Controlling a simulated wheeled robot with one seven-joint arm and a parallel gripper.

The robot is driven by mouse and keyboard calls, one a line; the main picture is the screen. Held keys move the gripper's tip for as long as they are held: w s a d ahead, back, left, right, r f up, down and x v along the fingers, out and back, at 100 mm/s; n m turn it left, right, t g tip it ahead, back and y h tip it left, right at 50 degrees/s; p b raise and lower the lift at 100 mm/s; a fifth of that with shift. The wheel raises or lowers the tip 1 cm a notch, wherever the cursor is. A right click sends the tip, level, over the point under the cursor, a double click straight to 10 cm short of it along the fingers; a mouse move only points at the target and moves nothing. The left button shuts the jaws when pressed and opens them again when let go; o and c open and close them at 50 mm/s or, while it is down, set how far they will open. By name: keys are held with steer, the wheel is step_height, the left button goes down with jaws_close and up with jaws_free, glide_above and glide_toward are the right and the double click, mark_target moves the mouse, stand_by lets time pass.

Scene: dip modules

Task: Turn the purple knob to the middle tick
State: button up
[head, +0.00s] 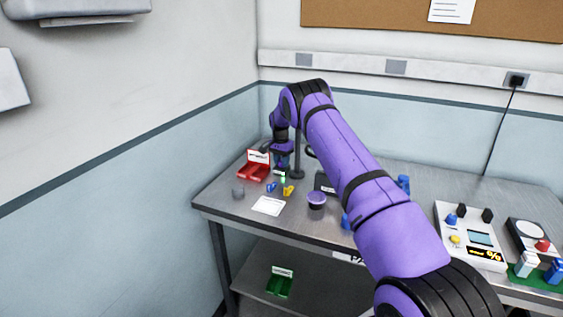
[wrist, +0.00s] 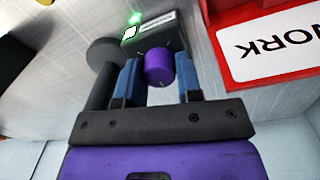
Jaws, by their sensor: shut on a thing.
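The purple knob (wrist: 158,66) is in the wrist view, on the face of a small dark box (wrist: 138,38) with a white label and a lit green lamp. My gripper (wrist: 159,76) has its two blue fingers on either side of the knob, shut on it. In the head view my gripper (head: 282,160) is at the back left of the table, and the knob is hidden there. The ticks and the knob's pointer cannot be made out.
A red tray (head: 252,172) stands close to my gripper; its lettered red-and-white part (wrist: 272,45) is at the wrist view's right. A dark post stands beside the box. Small blue and yellow parts, a purple-rimmed cup (head: 316,203) and a white card (head: 268,206) lie nearer the front.

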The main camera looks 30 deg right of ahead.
steer(key=o, duration=0.9)
steer(key=shift+o, duration=0.2)
step_height(320, 180, up, 11)
steer(key=shift+w, duration=0.25)
steer(key=shift+a+f, duration=0.1)
steer(key=shift+f, duration=0.05)
